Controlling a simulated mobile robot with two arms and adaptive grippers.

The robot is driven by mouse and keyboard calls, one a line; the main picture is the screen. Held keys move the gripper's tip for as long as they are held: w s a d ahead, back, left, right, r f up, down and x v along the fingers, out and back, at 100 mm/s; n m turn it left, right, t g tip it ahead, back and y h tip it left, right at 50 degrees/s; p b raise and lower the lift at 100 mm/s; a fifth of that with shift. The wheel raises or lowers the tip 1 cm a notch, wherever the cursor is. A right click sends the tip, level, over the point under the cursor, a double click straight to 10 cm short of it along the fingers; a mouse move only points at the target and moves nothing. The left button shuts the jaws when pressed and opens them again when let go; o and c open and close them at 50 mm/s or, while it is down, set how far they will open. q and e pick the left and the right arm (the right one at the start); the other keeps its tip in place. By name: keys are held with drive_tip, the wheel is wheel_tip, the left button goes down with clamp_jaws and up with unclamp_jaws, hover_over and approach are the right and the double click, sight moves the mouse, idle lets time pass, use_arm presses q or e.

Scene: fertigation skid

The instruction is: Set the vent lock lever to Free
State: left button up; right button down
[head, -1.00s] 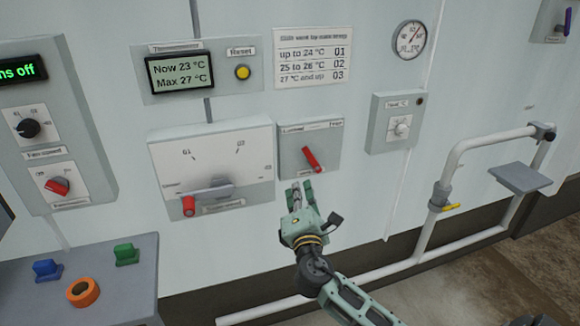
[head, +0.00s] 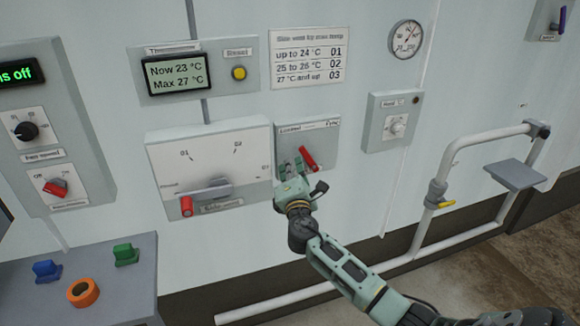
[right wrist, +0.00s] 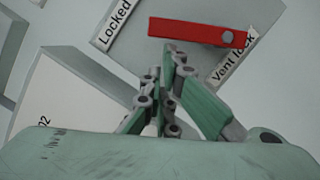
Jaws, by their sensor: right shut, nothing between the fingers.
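The vent lock lever (head: 308,159) is a red bar on a small grey wall panel (head: 326,138). The panel has a Locked label at upper left and a Free label at upper right. The lever slants up and left, toward the Locked side. It also shows in the right wrist view (right wrist: 190,31), with its pivot at the right near the Vent lock label (right wrist: 235,60). My right gripper (head: 291,166) is shut and empty, at the lever's left side. In the right wrist view its fingertips (right wrist: 174,52) are close to the lever; I cannot tell whether they touch. My left gripper is not in view.
A knob box (head: 393,122) is to the right. White pipes (head: 440,190) stand at right. A grey ledge (head: 120,290) is at lower left.

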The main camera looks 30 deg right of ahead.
drive_tip(key=shift+d+r+m+p, duration=0.2)
drive_tip(key=shift+r+m+p, duration=0.25)
drive_tip(key=shift+m, duration=0.35)
drive_tip(key=shift+s+d+r+m+g+y+p, duration=0.2)
drive_tip(key=shift+s+d+r+m+g+p, duration=0.15)
drive_tip(key=shift+d+r+m+p, duration=0.85)
drive_tip(key=shift+s+d+r+m+g+y+p, duration=0.2)
drive_tip(key=shift+d+r+m+g+p, duration=0.25)
drive_tip(key=shift+d+m+p, duration=0.9)
drive_tip(key=shift+s+d+r+m+g+y+p, duration=0.3)
drive_tip(key=shift+d+r+m+p, duration=0.45)
drive_tip(key=shift+m+p, duration=1.1)
drive_tip(key=shift+m+b, duration=0.3)
drive_tip(key=shift+b, duration=0.05)
